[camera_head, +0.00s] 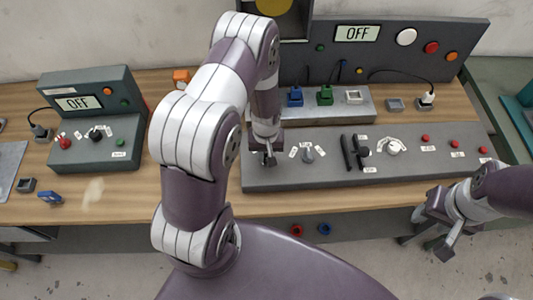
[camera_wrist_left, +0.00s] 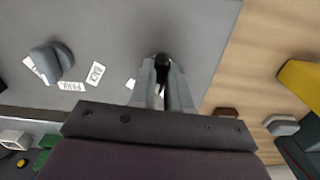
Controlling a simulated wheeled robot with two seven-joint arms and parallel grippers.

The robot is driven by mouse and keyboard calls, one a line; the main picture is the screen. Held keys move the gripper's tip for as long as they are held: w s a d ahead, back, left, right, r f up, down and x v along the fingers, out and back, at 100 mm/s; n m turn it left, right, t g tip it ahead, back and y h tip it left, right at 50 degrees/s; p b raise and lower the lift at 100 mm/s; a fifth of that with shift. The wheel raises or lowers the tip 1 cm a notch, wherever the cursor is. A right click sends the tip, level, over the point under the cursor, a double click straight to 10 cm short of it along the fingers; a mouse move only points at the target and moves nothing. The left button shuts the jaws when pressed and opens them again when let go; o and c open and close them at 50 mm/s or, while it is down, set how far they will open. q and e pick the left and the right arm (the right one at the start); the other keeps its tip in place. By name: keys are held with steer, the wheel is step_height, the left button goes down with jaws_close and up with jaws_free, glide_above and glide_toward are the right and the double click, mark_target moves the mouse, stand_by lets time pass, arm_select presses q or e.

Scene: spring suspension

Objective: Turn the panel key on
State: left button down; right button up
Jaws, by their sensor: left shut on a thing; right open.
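The grey control panel (camera_head: 330,181) lies along the front of the table. My left gripper (camera_head: 267,157) reaches down to the panel's left end. In the left wrist view its fingers (camera_wrist_left: 163,80) are closed around a small dark piece (camera_wrist_left: 162,60), seemingly the panel key. The gripper hides most of it, so its turned position cannot be told. A grey knob (camera_head: 308,153) with white labels sits just right of the gripper; it also shows in the left wrist view (camera_wrist_left: 50,62). My right gripper (camera_head: 441,226) is open and empty, in front of the table at the right.
A tall back panel has a display (camera_head: 357,33) reading OFF. A smaller console at left has another display (camera_head: 78,103) reading OFF. A black lever (camera_head: 350,152), a white dial (camera_head: 391,147) and red buttons (camera_head: 425,139) stand farther right on the panel. Blue (camera_head: 295,96) and green (camera_head: 325,94) blocks stand behind.

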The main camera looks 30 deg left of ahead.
mark_target(265, 155)
arm_select(q)
steer(key=m, duration=0.4)
steer(key=shift+w+a+r+m, duration=0.1)
steer(key=shift+w+a+m, duration=0.1)
steer(key=shift+m, duration=0.2)
stand_by(0.4)
steer(key=c, duration=1.3)
jaws_free()
steer(key=shift+o, duration=1.1)
steer(key=shift+s+b, duration=0.1)
steer(key=shift+b, duration=0.2)
step_height(265, 155, up, 13)
steer(key=b, duration=0.2)
steer(key=shift+f, duration=0.2)
